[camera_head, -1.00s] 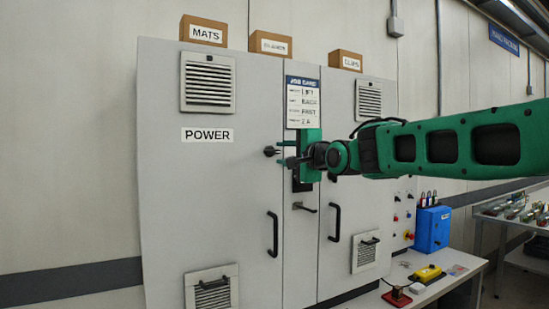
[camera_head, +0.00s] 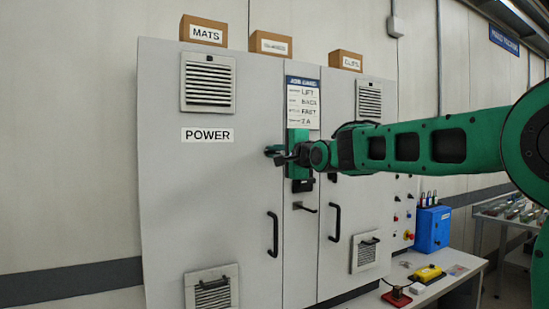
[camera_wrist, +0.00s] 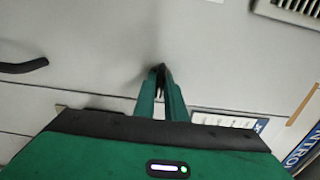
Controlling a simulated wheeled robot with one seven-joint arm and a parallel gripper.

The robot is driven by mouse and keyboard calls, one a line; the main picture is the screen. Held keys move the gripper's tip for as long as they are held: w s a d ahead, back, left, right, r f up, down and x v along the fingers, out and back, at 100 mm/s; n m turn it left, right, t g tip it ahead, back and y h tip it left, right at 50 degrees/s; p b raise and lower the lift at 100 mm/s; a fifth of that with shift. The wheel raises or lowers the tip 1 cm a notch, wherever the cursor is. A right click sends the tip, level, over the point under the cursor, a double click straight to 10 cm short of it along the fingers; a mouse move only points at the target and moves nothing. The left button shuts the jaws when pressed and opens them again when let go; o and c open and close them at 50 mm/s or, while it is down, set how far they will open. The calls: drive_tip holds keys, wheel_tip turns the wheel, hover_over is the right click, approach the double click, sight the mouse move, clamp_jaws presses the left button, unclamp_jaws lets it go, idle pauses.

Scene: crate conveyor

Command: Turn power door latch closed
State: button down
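The power door (camera_head: 190,190) is the tall grey left door with the POWER label (camera_head: 207,135). Its small dark latch is mostly covered by my gripper (camera_head: 274,154) in the head view. In the wrist view the dark latch (camera_wrist: 161,74) shows between the two green fingertips of my gripper (camera_wrist: 161,82). The fingers are close together with the latch between them and look shut on it. The latch's exact angle is hard to tell. The door looks flush with the cabinet front.
A black pull handle (camera_head: 273,234) is below the latch, and it also shows in the wrist view (camera_wrist: 24,67). A job card (camera_head: 303,103) hangs on the middle panel. Another handle (camera_head: 335,223) is on the right door. A bench (camera_head: 440,290) stands at lower right.

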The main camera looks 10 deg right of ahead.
drive_tip(key=shift+f+n, duration=0.15)
drive_tip(key=shift+n, duration=0.15)
drive_tip(key=n, duration=0.4)
drive_tip(key=shift+f+n, duration=0.2)
drive_tip(key=shift+n, duration=6.4)
drive_tip(key=c, duration=1.8)
unclamp_jaws()
drive_tip(key=shift+w, duration=0.1)
drive_tip(key=shift+r, duration=0.15)
